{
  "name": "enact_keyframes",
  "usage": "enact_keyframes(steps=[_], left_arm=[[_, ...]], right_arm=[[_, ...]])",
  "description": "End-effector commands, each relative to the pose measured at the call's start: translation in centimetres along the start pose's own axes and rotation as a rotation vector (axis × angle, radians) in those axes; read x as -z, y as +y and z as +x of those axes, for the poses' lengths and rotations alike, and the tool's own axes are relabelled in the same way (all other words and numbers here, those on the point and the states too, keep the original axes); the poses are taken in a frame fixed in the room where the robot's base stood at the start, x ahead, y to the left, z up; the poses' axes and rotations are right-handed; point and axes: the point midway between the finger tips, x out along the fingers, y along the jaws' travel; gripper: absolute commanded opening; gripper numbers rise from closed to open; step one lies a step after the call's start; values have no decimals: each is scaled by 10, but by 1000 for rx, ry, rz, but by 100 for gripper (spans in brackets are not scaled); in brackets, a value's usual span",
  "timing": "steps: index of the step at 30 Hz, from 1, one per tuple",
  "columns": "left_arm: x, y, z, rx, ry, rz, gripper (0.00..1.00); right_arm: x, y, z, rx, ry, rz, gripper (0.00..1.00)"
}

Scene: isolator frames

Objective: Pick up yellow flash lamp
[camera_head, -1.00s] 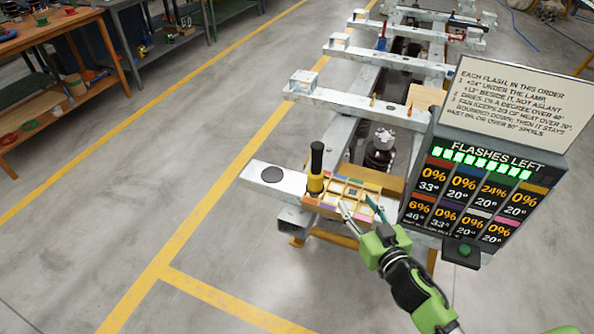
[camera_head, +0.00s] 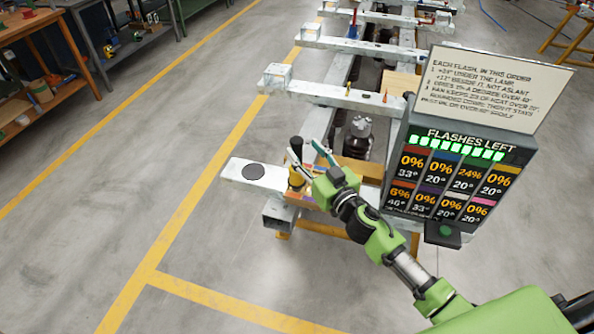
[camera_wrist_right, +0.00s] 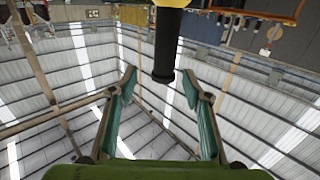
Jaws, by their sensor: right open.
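The yellow flash lamp (camera_head: 296,181) stands upright at the left of the colored tray on the metal frame, its black handle upward. My right gripper (camera_head: 305,150) is open, with its fingers up beside the lamp and partly covering it. In the right wrist view, the black handle of the lamp (camera_wrist_right: 163,45) hangs into the picture from the top, and its end lies between the open fingertips (camera_wrist_right: 160,80) as seen. I cannot tell whether the fingers touch it. My left gripper is not in view.
A display box (camera_head: 455,180) with percentages, temperatures and a green button (camera_head: 445,231) stands right of the tray. An instruction board (camera_head: 490,88) is above it. The tray is mostly hidden by my gripper. A dark disc (camera_head: 253,172) lies on the beam left of the lamp.

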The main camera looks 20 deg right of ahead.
Motion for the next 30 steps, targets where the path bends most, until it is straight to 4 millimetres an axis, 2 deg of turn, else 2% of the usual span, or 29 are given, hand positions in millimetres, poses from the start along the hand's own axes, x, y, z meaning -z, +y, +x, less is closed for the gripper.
enact_keyframes(steps=[3,7,17,22,30], left_arm=[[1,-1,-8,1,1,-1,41],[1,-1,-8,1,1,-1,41],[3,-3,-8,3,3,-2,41],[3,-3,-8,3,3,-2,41],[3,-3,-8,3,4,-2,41]], right_arm=[[6,-6,20,1,2,1,45],[4,-5,36,-1,2,0,45],[2,-5,42,0,1,0,45],[2,-5,42,0,1,0,1],[8,-5,43,1,10,-1,0]])
